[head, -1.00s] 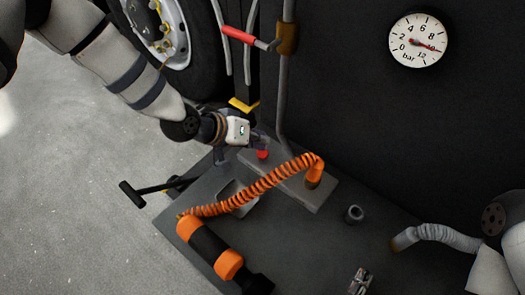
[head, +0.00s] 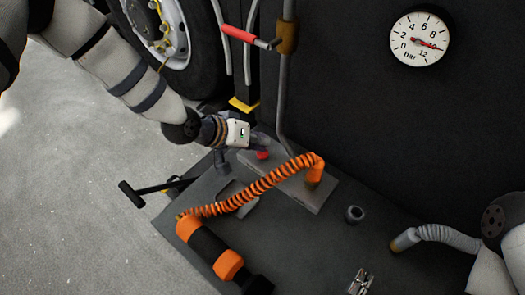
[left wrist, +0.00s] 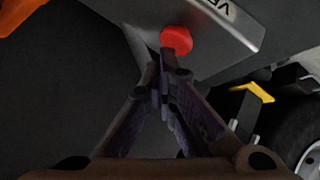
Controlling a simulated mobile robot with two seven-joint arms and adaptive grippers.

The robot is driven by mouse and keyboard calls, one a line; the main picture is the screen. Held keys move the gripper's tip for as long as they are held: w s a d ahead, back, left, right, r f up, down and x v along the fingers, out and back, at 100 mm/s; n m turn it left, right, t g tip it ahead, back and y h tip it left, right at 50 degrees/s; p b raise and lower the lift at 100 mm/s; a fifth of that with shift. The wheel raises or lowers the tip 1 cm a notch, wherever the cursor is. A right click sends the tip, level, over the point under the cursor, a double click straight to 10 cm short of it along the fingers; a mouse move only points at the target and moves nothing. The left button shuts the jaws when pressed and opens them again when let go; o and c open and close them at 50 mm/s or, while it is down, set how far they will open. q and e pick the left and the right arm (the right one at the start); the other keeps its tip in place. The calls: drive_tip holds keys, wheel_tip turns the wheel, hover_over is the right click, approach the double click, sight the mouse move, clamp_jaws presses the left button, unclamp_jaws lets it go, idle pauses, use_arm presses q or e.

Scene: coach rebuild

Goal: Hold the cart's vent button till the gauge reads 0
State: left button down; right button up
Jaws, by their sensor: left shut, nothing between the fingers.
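The red vent button (head: 263,155) sits on a grey box (head: 318,198) on the cart top (head: 320,245). It also shows in the left wrist view (left wrist: 176,40), beside a partly visible label. My left gripper (head: 260,141) is shut and empty, with its fingertips close at the button. In the left wrist view the fingertips (left wrist: 165,70) overlap the button's lower edge; I cannot tell if they touch it. The round white gauge (head: 419,39) hangs on the dark wall, its red needle pointing right, near 10 bar. My right gripper is out of view.
A coiled orange hose (head: 250,190) runs from the box to an orange and black tool (head: 210,248). A red-handled lever (head: 240,35) and grey pipe (head: 286,85) stand behind. A wheel (head: 165,40) is at upper left. A grey hose (head: 440,234) lies at right.

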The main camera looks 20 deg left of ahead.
use_arm(q)
drive_tip(key=shift+f+b, duration=0.3)
drive_tip(key=shift+f, duration=0.25)
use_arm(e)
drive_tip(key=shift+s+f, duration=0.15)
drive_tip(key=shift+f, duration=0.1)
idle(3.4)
use_arm(q)
drive_tip(key=shift+r+p, duration=0.8)
drive_tip(key=shift+r, duration=0.2)
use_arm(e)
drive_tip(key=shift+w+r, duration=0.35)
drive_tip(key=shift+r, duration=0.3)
use_arm(q)
wheel_tip(320, 180, up, 5)
drive_tip(key=p, duration=0.3)
drive_tip(key=shift+r, duration=0.15)
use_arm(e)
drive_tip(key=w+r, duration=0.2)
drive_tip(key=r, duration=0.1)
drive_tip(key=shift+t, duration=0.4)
